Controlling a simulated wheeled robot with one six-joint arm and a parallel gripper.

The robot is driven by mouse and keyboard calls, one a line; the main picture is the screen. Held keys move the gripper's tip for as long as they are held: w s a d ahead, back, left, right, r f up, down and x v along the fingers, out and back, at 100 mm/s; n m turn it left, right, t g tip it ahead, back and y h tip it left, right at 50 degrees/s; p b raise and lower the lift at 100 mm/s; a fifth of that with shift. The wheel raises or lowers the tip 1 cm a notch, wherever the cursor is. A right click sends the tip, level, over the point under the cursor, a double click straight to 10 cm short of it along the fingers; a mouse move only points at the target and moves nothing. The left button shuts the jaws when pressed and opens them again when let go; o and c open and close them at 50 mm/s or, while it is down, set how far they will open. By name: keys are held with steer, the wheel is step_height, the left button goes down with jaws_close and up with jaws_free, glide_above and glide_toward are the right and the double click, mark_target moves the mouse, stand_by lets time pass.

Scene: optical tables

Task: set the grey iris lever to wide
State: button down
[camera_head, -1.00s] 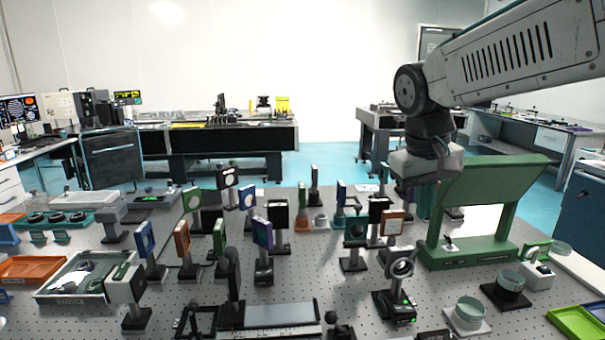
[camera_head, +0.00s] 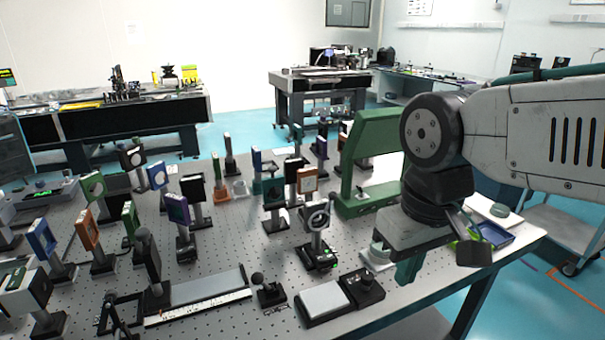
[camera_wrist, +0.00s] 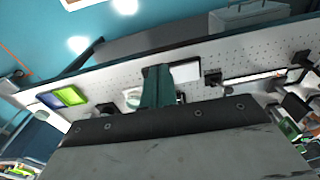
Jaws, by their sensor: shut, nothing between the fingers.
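A dark post-mounted ring (camera_head: 318,217), which looks like the iris, stands upright on a black base with green lights near the middle of the table in the head view. Its grey lever is too small to make out. My gripper (camera_head: 408,270) hangs to the right of the ring, apart from it, near the table's right front edge. Its green fingers are together and empty. In the wrist view my gripper (camera_wrist: 160,85) points over the table edge area, and I cannot make out the ring there.
A green frame (camera_head: 365,150) stands behind my arm. A black control box (camera_head: 362,287) with a grey plate lies in front of the ring. Several post-mounted optics crowd the table to the left. A blue tray (camera_head: 494,234) lies at the right edge, with open floor beyond.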

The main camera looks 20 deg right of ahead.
steer(key=w+a+r+t+h, duration=0.15)
steer(key=w+r, duration=0.25)
steer(key=w, duration=0.5)
steer(key=w+a+r+m+h, duration=0.1)
steer(key=w+a+r, duration=0.15)
steer(key=w, duration=0.65)
steer(key=w+a+r+t+h, duration=0.1)
steer(key=w+r, duration=0.4)
steer(key=w, duration=0.4)
glide_above(325, 209)
steer(key=shift+g+y, duration=0.25)
step_height(325, 209, down, 13)
steer(key=shift+d+f, duration=0.2)
steer(key=shift+d, duration=0.85)
steer(key=shift+a, duration=0.2)
